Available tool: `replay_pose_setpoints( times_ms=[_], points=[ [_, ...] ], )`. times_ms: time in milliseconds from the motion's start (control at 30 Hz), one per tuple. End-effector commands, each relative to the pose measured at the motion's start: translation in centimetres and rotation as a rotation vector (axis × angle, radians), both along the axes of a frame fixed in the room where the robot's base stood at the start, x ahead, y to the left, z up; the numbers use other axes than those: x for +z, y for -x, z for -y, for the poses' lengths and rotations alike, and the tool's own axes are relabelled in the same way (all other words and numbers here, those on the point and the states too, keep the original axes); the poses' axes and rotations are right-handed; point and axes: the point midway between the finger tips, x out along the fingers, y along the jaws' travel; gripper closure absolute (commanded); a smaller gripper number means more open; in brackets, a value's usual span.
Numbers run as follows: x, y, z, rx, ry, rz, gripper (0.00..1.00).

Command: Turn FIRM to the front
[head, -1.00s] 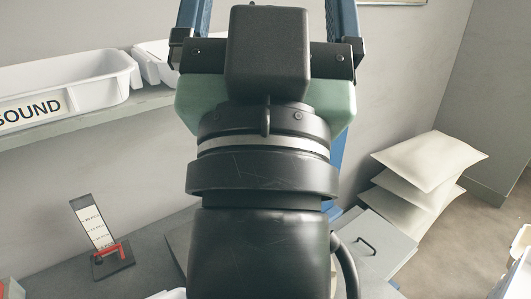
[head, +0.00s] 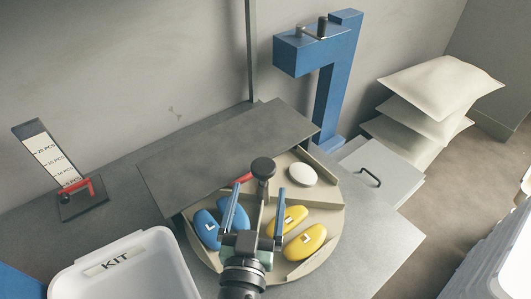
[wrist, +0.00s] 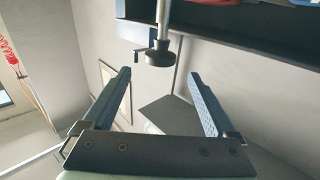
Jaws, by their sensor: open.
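The round beige carousel (head: 326,247) has divider walls, and a flat grey cover (head: 225,150) hides its back part. Blue insoles (head: 207,229) marked L lie at its left and yellow insoles (head: 305,242) marked L at its front right. A white oval piece (head: 303,174) lies at back right, and a bit of red (head: 243,178) shows by the cover. I can read no FIRM label.
A white KIT bin (head: 130,268) stands at front left. A counting gauge (head: 56,162) with a red lever is at far left. A blue press frame (head: 330,95) rises behind the carousel. A grey handled box (head: 377,174) and stacked white pillows (head: 440,88) are at right.

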Motion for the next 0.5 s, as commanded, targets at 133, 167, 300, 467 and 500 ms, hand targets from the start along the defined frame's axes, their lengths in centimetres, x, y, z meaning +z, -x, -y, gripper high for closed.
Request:
replay_pose_setpoints(
  times_ms=[133,167,300,467,500],
  points=[
    [0.5,-2.9,0.4,0.0,-0.001,0.002,0.08],
    [0.6,-3.5,0.5,0.0,-0.002,0.002,0.08],
    [0.5,-6.1,0.9,0.0,-0.002,0.002,0.08],
    [0.3,-8.6,1.3,-0.001,-0.003,0.001,0.08],
    [0.3,-9.0,1.4,-0.001,-0.002,0.001,0.08]
  ],
)
